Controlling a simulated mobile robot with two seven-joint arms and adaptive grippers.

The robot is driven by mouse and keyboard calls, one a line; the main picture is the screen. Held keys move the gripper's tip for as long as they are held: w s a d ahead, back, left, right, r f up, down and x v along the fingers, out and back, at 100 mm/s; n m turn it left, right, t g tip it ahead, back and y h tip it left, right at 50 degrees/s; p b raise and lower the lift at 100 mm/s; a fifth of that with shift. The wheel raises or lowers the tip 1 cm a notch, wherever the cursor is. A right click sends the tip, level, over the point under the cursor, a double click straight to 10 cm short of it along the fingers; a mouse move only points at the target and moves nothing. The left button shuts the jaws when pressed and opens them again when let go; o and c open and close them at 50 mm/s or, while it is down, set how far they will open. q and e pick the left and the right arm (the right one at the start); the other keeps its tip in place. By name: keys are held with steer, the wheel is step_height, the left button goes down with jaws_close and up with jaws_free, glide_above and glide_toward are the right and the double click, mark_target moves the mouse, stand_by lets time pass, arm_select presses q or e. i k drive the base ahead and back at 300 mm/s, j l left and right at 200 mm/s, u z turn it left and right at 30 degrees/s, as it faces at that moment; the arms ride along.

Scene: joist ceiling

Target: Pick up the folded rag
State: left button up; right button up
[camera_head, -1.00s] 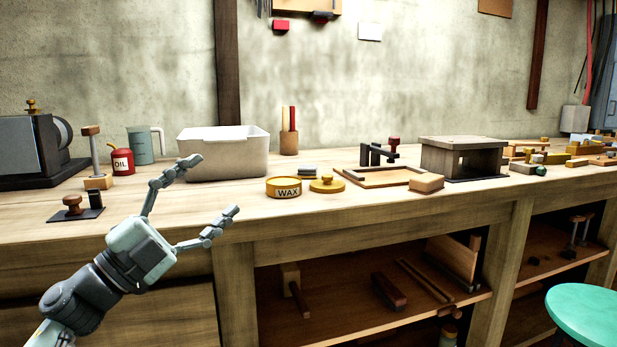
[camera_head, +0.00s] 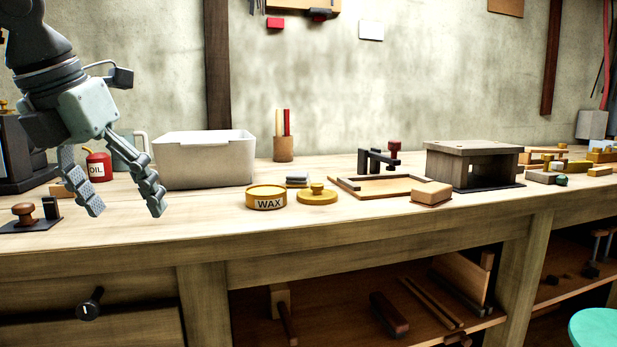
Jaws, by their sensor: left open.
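A small grey layered bundle (camera_head: 298,179), which looks like the folded rag, lies on the workbench (camera_head: 400,222) just behind the yellow wax tin (camera_head: 266,198). My right gripper is not in view.
A wooden tray (camera_head: 378,187) and a tan block (camera_head: 431,194) are further right. A red oil can (camera_head: 98,166) and a stamp-like tool (camera_head: 25,214) stand near my left gripper. The front bench strip is clear.

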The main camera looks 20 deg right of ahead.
mark_target(295, 179)
steer(key=i+l, duration=0.3)
steer(key=l, duration=0.15)
steer(key=i+l, duration=0.25)
steer(key=l, duration=0.2)
steer(key=i+l, duration=0.6)
steer(key=l, duration=0.25)
